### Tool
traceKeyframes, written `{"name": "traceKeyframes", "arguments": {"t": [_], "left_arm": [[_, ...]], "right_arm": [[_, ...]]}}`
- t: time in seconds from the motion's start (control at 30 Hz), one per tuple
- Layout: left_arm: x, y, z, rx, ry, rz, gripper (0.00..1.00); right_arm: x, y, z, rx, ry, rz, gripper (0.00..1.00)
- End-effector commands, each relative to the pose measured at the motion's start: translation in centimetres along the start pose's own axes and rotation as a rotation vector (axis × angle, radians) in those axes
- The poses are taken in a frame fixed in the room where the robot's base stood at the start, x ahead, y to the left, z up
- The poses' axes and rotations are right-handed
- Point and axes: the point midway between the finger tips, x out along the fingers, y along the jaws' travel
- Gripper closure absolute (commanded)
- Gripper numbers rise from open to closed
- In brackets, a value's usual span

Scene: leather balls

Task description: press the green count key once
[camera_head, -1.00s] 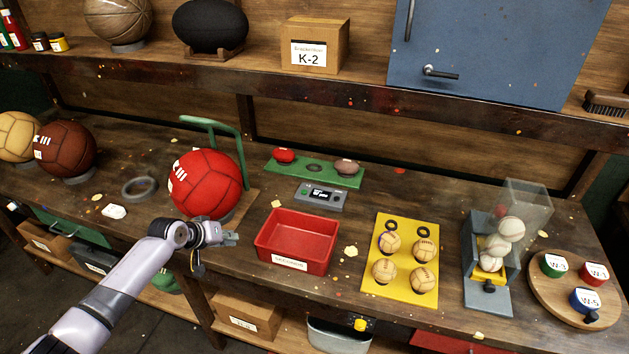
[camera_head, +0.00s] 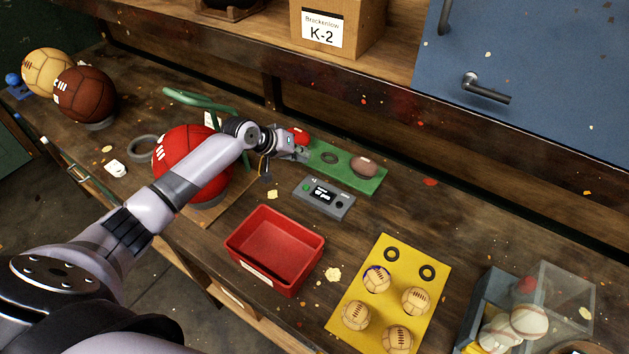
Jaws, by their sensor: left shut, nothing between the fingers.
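A small grey counter device (camera_head: 340,207) with a dark display lies on the bench. Its green key (camera_head: 306,187) is at the left end of its top, and a dark round knob is at the right end. My left gripper (camera_head: 302,154) is shut and empty. It appears above and behind the green key in the picture, apart from it, close to the left end of the green tray (camera_head: 321,153). My left forearm crosses in front of the large red ball (camera_head: 176,150). My right gripper is not in view.
A small red ball (camera_head: 299,135), partly hidden by my gripper, and a brown ball (camera_head: 366,167) sit on the green tray. A red bin (camera_head: 236,243) stands in front of the counter. A yellow board (camera_head: 436,268) with several tan balls is at lower right.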

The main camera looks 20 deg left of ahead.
Motion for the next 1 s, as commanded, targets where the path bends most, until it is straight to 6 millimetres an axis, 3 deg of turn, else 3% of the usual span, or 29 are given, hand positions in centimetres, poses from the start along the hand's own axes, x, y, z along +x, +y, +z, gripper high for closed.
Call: {"name": "traceKeyframes", "arguments": {"t": [0.13, 0.43, 0.9, 1.0], "left_arm": [[0.0, 0.0, 0.0, 0.0, 0.0, 0.0, 1.0], [0.6, -0.4, 0.4, 0.001, 0.001, 0.0, 1.0], [4.9, -3.6, 3.5, 0.001, 0.002, -0.001, 1.0], [5.5, -4.0, 4.0, -0.001, 0.001, 0.0, 1.0]], "right_arm": [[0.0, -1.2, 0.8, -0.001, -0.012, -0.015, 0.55], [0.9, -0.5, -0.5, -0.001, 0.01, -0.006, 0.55], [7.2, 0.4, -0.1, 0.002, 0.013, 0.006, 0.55], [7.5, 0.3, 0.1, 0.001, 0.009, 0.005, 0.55]]}}
